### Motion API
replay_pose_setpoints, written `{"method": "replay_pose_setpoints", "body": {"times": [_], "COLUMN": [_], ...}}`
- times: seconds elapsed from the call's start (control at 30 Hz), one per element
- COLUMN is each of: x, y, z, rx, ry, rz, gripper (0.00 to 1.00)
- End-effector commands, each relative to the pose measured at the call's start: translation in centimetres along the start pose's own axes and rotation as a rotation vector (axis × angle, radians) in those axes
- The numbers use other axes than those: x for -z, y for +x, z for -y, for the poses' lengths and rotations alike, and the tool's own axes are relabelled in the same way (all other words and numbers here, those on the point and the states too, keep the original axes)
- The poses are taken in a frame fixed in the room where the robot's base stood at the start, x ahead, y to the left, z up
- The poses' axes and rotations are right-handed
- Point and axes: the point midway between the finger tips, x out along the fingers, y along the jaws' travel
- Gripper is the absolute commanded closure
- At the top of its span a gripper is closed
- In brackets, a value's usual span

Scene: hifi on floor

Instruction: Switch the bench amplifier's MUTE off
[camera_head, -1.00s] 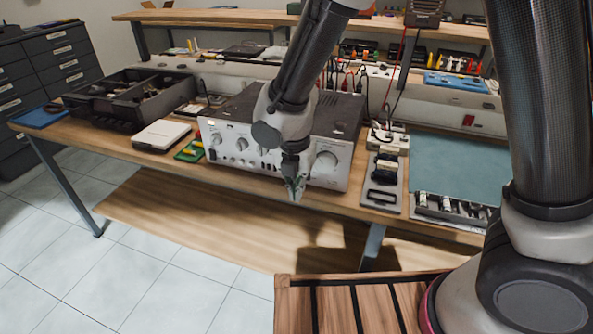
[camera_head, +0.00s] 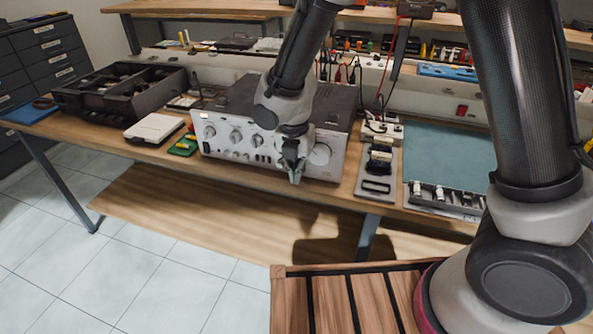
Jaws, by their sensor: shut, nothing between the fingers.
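The bench amplifier (camera_head: 232,137) is a silver-fronted unit with a dark top, standing on the wooden bench. Its front has a row of knobs, small controls below them and a large knob (camera_head: 319,154) at the right. The MUTE control cannot be told apart at this size. My gripper (camera_head: 295,178) points down in front of the right half of the amplifier's front, just left of the large knob. It is shut and empty. It hides part of the panel, and I cannot tell whether it touches it.
A black compartment tray (camera_head: 120,92), a white box (camera_head: 154,129) and a green board (camera_head: 184,145) lie left of the amplifier. A grey holder (camera_head: 377,172) and a teal mat (camera_head: 450,155) lie to its right. A slatted wooden surface (camera_head: 325,300) is in the foreground.

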Motion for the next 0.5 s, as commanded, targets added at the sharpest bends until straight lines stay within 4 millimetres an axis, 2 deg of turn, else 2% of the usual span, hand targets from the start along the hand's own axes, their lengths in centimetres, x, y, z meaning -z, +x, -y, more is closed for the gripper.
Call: {"method": "replay_pose_setpoints", "body": {"times": [0.17,0.5], "x": [0.1,-0.1], "y": [-0.1,-1.4], "z": [0.3,0.3], "rx": [0.007,0.006], "ry": [0.003,0.002], "rz": [-0.003,-0.002], "gripper": [1.0,1.0]}}
